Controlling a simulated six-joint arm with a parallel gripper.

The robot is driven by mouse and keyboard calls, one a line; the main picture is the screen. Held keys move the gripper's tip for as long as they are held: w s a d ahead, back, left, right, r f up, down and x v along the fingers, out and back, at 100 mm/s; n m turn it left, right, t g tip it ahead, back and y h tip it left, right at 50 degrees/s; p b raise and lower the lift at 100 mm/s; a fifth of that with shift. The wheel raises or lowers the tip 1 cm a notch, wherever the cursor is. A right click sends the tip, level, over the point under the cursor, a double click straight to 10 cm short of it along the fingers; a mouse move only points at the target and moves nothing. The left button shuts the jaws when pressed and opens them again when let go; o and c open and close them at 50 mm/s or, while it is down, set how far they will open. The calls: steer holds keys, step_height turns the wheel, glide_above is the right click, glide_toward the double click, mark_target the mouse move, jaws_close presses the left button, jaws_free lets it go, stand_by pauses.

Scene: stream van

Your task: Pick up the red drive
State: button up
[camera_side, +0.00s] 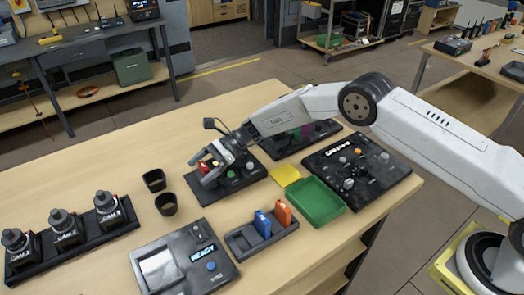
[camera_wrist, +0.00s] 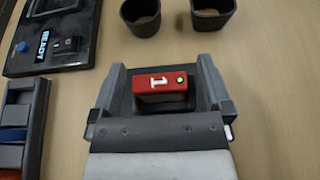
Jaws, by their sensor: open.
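The red drive (camera_wrist: 160,82) shows in the wrist view with a white "1" and a small green light on its top face. It lies between the two spread fingers of my gripper (camera_wrist: 162,86), with a gap on each side. In the side view my gripper (camera_side: 211,168) is low over the table, and a bit of the red drive (camera_side: 203,167) shows between its fingers. What the drive rests on is hidden by my gripper. A blue drive (camera_side: 262,224) and an orange drive (camera_side: 283,212) stand in a dark rack (camera_side: 243,251).
A dark panel with coloured knobs (camera_side: 250,175) is close beside my gripper. Two black cups (camera_side: 154,180) (camera_side: 166,204) stand to the left. A READY device (camera_side: 205,274), a green tray (camera_side: 318,205) and another knob panel (camera_side: 393,178) are nearby. Bare table (camera_side: 95,170) lies at far left.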

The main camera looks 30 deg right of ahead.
steer(key=shift+a+f, duration=0.25)
steer(key=shift+a, duration=0.35)
jaws_close()
steer(key=shift+r, duration=0.15)
